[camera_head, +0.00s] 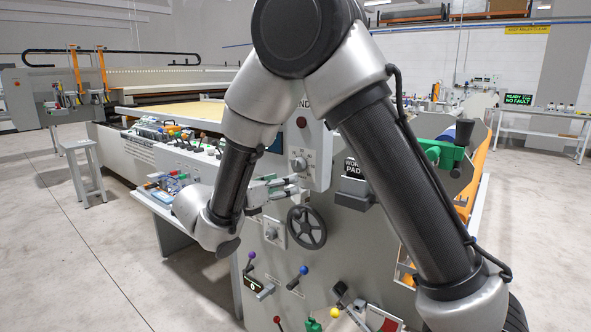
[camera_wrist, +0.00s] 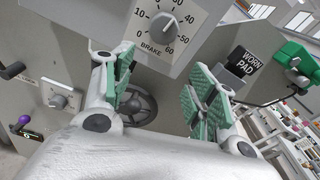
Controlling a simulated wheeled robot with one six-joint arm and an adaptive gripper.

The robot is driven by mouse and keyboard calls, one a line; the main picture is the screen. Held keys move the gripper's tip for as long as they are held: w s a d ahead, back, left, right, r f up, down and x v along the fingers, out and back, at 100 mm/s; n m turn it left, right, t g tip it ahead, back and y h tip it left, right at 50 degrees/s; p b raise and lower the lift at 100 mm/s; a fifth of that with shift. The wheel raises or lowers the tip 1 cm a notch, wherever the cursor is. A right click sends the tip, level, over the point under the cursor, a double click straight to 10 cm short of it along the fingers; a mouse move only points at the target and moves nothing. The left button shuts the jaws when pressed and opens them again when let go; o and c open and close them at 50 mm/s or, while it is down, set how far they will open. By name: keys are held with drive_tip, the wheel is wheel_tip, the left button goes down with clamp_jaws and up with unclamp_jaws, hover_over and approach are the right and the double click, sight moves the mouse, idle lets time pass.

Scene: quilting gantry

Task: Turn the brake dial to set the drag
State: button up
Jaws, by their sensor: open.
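The brake dial (camera_wrist: 163,24) is a grey knob on a light plate marked BRAKE, with a scale from 0 to 60, at the top of the wrist view. Its pointer's exact reading is too small to tell. In the head view the dial (camera_head: 300,163) sits low on an upright grey panel. My gripper (camera_wrist: 163,88) is open, with green-padded fingers spread apart and nothing between them. In the wrist view the dial lies above the gap between the fingers, apart from them. In the head view my gripper (camera_head: 284,188) is just below and left of the dial.
A dark handwheel (camera_head: 306,227) is below my gripper, and a second knob (camera_head: 272,232) is left of it. Coloured levers (camera_head: 297,277) stick out lower down. A black WORN PAD box (camera_wrist: 240,68) and a green bracket (camera_wrist: 297,62) are to the right.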

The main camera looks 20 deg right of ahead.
sight(297, 168)
drive_tip(key=shift+n+t+h, duration=0.3)
drive_tip(key=shift+n+t, duration=0.2)
drive_tip(key=shift+n, duration=0.4)
drive_tip(key=w+d, duration=0.1)
drive_tip(key=w+d+r, duration=0.1)
drive_tip(key=w+d, duration=0.1)
drive_tip(key=w+d+r, duration=0.1)
drive_tip(key=w+d, duration=0.1)
drive_tip(key=shift+d+r, duration=0.15)
drive_tip(key=shift+d, duration=0.05)
drive_tip(key=c, duration=1)
